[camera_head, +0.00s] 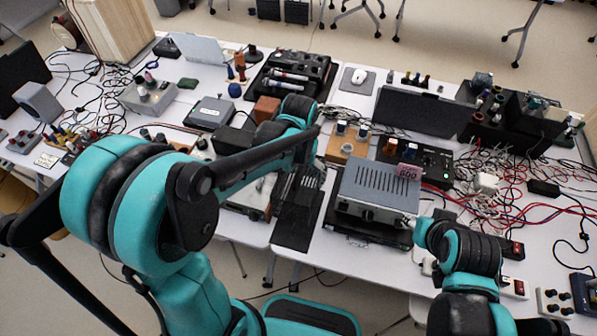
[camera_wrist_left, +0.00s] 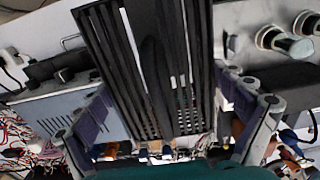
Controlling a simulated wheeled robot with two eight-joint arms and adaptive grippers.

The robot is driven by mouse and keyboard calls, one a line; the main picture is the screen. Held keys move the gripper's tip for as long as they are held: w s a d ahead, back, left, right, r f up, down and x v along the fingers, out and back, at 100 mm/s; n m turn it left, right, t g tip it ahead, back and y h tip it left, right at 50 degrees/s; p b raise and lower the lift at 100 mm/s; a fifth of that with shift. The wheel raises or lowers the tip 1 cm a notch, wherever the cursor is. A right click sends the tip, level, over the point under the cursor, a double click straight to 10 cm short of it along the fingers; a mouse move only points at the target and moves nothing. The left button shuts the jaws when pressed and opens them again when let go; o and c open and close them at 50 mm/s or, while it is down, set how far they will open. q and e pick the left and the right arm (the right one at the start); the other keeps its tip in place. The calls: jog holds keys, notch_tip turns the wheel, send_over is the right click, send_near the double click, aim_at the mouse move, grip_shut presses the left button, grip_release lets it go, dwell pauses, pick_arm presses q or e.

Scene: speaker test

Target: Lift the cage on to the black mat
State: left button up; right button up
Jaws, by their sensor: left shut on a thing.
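The cage (camera_head: 306,188) is a black slatted box near the front edge of the table in the head view. It fills the upper middle of the left wrist view (camera_wrist_left: 186,55). My left gripper (camera_head: 304,166) is shut on it, with purple-padded fingers on both sides of the cage in the left wrist view (camera_wrist_left: 166,95). The black mat (camera_head: 292,234) lies at the table's front edge, just below the cage in the picture. I cannot tell whether the cage touches it.
A grey metal amplifier box (camera_head: 378,186) stands close to the right of the cage. A black case with microphones (camera_head: 290,76) lies behind. Tangled red and white cables (camera_head: 500,180) cover the right side. Several devices crowd the left table.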

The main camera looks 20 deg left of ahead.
pick_arm(q)
notch_tip(320, 180, down, 4)
jog(key=b, duration=0.2)
jog(key=shift+b, duration=0.35)
notch_tip(320, 180, down, 9)
jog(key=b, duration=0.7)
jog(key=shift+f+b, duration=0.3)
jog(key=shift+b, duration=0.1)
dwell(0.9)
jog(key=o, duration=1)
jog(key=shift+r, duration=0.1)
